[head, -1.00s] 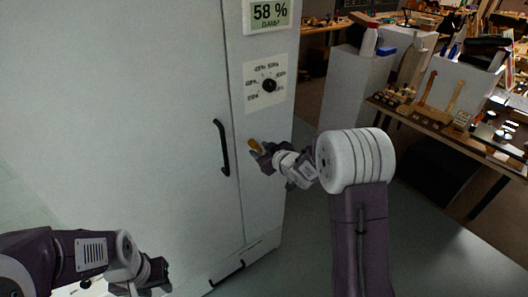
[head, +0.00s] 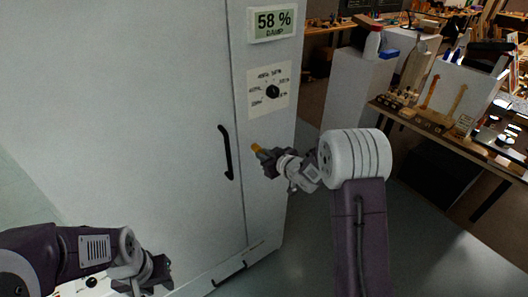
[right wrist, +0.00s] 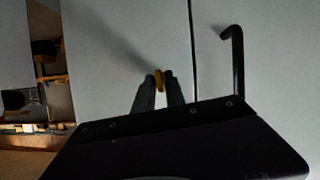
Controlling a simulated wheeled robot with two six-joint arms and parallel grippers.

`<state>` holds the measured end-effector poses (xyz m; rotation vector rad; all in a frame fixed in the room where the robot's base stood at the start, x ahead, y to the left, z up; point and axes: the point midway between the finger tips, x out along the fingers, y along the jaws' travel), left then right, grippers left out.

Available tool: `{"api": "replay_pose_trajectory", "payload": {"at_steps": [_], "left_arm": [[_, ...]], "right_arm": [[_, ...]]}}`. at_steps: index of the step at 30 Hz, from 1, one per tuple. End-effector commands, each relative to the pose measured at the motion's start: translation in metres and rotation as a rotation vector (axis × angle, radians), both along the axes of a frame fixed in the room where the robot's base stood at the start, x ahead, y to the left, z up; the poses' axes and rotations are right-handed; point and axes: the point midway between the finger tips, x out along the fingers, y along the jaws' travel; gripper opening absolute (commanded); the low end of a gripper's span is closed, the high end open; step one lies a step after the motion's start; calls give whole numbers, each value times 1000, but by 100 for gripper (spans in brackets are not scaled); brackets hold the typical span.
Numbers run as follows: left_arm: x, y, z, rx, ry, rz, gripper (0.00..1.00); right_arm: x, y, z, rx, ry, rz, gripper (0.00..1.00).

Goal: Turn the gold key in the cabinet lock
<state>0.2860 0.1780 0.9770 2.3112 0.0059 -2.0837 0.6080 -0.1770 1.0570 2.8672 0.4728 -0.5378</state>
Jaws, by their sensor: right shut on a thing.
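The gold key (head: 256,147) is at the front of the tall grey cabinet (head: 180,80), right of its black door handle (head: 226,152). My right gripper (head: 264,154) is at the key. In the right wrist view the two fingers (right wrist: 158,88) are closed around the gold key (right wrist: 159,79), in front of the cabinet face. The lock itself is hidden behind the key and fingers. My left gripper (head: 158,272) is low at the left, in front of the cabinet and away from the key; its fingers are too unclear to judge.
The black handle (right wrist: 236,60) is to the right of the fingers in the right wrist view. Workbenches (head: 455,135) with tools stand at the right. Open floor lies between.

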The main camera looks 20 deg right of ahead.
Motion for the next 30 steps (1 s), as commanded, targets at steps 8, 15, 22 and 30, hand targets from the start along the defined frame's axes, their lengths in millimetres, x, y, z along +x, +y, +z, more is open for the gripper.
{"api": "replay_pose_trajectory", "payload": {"at_steps": [8,15,22,30], "left_arm": [[0,0,21,0,0,0,36],[0,0,30,0,0,0,36],[0,0,30,0,0,0,36],[0,0,30,0,0,0,36]], "right_arm": [[0,-1,3,73,29,-1,0],[0,-1,2,127,46,-1,0],[0,-1,0,132,47,-1,0],[0,-1,0,131,47,0,40]]}}
